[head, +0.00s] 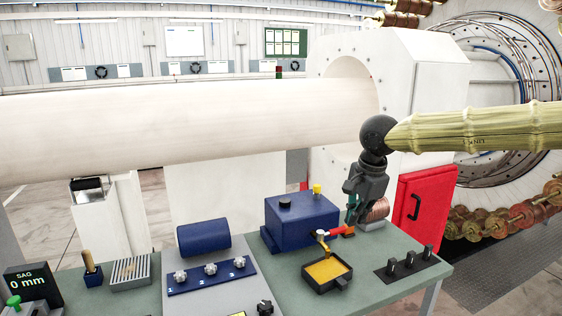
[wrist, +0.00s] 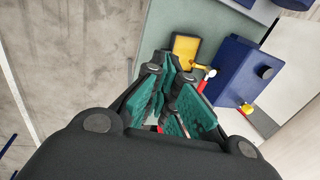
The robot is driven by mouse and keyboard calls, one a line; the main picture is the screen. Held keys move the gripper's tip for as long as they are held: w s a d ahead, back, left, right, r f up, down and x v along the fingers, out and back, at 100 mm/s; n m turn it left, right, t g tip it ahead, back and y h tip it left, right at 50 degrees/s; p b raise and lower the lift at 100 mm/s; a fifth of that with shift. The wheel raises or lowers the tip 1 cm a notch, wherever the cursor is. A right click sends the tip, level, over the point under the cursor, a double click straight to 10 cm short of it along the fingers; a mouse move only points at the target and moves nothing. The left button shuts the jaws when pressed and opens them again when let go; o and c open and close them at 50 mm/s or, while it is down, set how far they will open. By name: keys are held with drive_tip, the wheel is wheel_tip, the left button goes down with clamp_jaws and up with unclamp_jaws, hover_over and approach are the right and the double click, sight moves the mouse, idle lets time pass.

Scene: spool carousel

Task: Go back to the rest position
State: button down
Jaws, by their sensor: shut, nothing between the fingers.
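My gripper (head: 352,212) hangs pointing down above the right part of the green-grey bench (head: 392,262). In the head view it is just right of the blue box and beside the copper wire spool (head: 377,210); whether it touches either cannot be told. In the wrist view its green-padded fingers (wrist: 170,95) show with nothing held between them. The blue box (head: 300,220) has a yellow knob, a black cap and a spout with a red handle (head: 338,231). A black tray with yellow contents (head: 327,272) sits under the spout.
A blue roll (head: 203,237), a panel with several knobs (head: 212,275) and a SAG display (head: 32,283) stand to the left. Black switches (head: 410,260) are at the right front. A thick white tube (head: 190,122) runs behind the bench, near a red cabinet (head: 427,207).

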wheel_tip(320, 180, down, 25)
drive_tip(key=d+n+t+h+b, duration=0.1)
drive_tip(key=d+n+h+b, duration=0.1)
drive_tip(key=h+b, duration=0.15)
drive_tip(key=s+f+n, duration=0.1)
drive_tip(key=s+f, duration=0.2)
drive_tip(key=f, duration=0.3)
drive_tip(key=s+f+n+t+b, duration=0.1)
drive_tip(key=s+f, duration=0.2)
drive_tip(key=f, duration=0.3)
drive_tip(key=s+f+n, duration=0.1)
drive_tip(key=s+f, duration=0.2)
drive_tip(key=f, duration=0.3)
drive_tip(key=s+f+n+b, duration=0.2)
drive_tip(key=s+f+n, duration=0.2)
drive_tip(key=s+f, duration=0.9)
drive_tip(key=s+d+f+n+g+y+b, duration=0.1)
drive_tip(key=s+f+n+g, duration=0.1)
drive_tip(key=s, duration=0.8)
drive_tip(key=s+f+n+g+y+b, duration=0.1)
drive_tip(key=s+f, duration=0.3)
drive_tip(key=s, duration=0.6)
drive_tip(key=shift+d+f+n+g+y, duration=0.25)
drive_tip(key=shift+d+n+g+y, duration=0.1)
drive_tip(key=shift+n+g+y, duration=0.2)
drive_tip(key=shift+w, duration=0.1)
